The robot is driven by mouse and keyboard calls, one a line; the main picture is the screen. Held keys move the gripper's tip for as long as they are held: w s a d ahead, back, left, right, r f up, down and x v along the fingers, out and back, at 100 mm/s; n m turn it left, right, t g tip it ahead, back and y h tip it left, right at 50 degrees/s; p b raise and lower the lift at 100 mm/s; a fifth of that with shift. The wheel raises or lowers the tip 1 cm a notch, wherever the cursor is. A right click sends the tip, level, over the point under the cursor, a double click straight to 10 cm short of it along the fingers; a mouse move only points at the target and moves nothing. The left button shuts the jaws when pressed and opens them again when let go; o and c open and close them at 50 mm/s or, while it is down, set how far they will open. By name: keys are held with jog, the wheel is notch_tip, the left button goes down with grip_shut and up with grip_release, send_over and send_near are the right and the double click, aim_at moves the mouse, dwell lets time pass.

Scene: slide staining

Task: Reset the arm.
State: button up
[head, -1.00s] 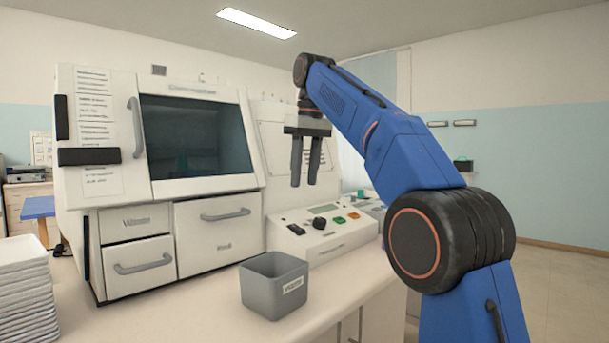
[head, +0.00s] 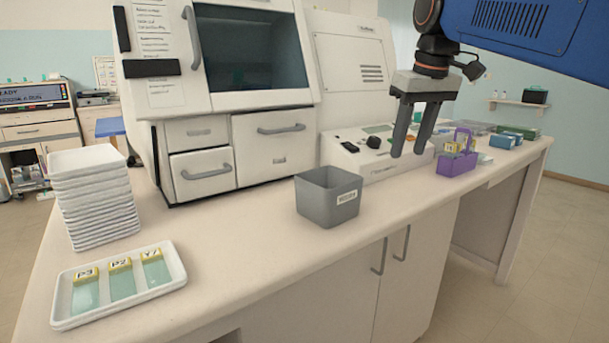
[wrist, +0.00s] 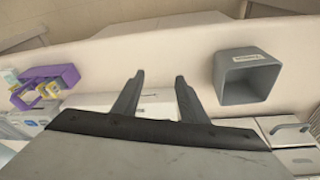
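My gripper (head: 411,141) hangs with its fingers pointing down, in front of the machine's control panel and above the bench. Its two dark fingers stand apart with nothing between them. In the wrist view my gripper (wrist: 161,80) also shows parted, empty fingers. My blue arm reaches in from the upper right in the head view.
A grey bin (head: 328,205) stands near the bench's front edge. A white tray (head: 120,318) holds slides P3, P2 and a third. A stack of white trays (head: 95,200) stands behind it. A purple rack (head: 455,165) is right of my gripper. The staining machine (head: 215,130) stands behind.

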jog(key=s+d+f+m+t, duration=0.1)
jog(key=s+d+f+m, duration=0.1)
jog(key=s+f, duration=1)
jog(key=s+d+f+m+t, duration=0.1)
jog(key=s+d+f, duration=0.3)
jog(key=s+f, duration=0.8)
notch_tip(320, 180, down, 8)
jog(key=shift+s+d+f+m+h, duration=0.15)
jog(key=shift+s+d+m+h, duration=0.15)
jog(key=shift+d+m+h, duration=0.15)
